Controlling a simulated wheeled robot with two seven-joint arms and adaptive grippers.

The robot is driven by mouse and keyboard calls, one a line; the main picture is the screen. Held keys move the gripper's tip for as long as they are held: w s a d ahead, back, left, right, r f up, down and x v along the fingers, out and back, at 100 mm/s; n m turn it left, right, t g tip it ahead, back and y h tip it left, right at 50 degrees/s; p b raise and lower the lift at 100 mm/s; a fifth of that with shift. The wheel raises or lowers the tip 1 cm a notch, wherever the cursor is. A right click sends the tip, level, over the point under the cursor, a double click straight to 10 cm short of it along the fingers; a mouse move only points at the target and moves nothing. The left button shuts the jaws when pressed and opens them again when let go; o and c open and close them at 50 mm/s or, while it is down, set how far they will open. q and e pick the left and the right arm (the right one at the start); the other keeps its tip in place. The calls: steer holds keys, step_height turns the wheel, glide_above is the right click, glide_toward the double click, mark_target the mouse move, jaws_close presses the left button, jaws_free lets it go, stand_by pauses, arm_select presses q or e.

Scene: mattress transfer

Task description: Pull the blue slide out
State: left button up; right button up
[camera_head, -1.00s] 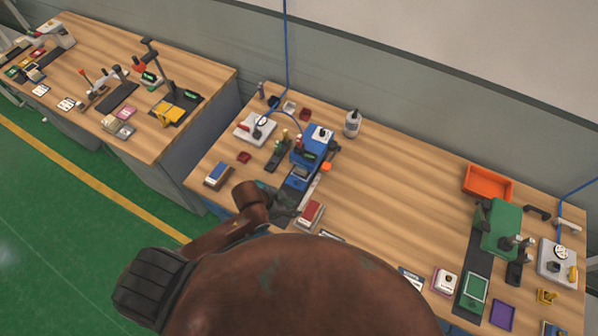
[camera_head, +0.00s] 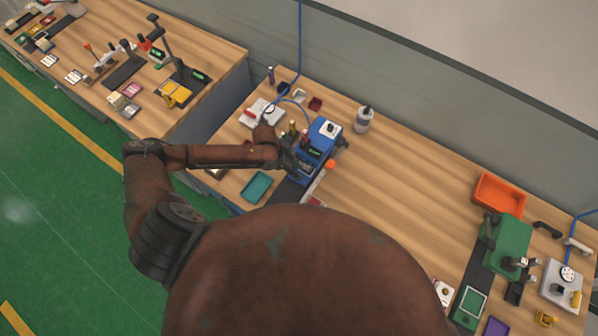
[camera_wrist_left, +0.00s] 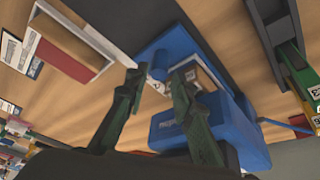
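The blue machine (camera_head: 322,132) stands on the middle table in the head view. In the left wrist view its blue body (camera_wrist_left: 210,122) is upside down, and the blue slide (camera_wrist_left: 172,48) sticks out over a dark strip. A pale and brown item (camera_wrist_left: 205,77) sits at the slide. My left gripper (camera_head: 289,157) is at the machine's near side in the head view. In the left wrist view its fingers (camera_wrist_left: 157,76) are apart, with part of the slide between or behind them. I cannot tell whether they touch it. My right gripper is not in view.
A teal tray (camera_head: 257,186) lies left of the dark strip (camera_head: 289,192). A white bottle (camera_head: 363,119) stands right of the machine. A green machine (camera_head: 507,243) and an orange bin (camera_head: 499,195) are farther right. The table between is mostly clear.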

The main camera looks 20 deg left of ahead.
arm_select(q)
steer(key=shift+x, duration=1.05)
steer(key=shift+d+f, duration=0.15)
steer(key=shift+f, duration=0.25)
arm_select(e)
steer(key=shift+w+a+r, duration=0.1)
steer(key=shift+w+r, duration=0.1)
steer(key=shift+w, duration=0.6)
arm_select(q)
steer(key=shift+s, duration=0.1)
steer(key=shift+c, duration=0.3)
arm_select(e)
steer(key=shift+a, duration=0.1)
arm_select(q)
steer(key=c, duration=0.5)
jaws_close()
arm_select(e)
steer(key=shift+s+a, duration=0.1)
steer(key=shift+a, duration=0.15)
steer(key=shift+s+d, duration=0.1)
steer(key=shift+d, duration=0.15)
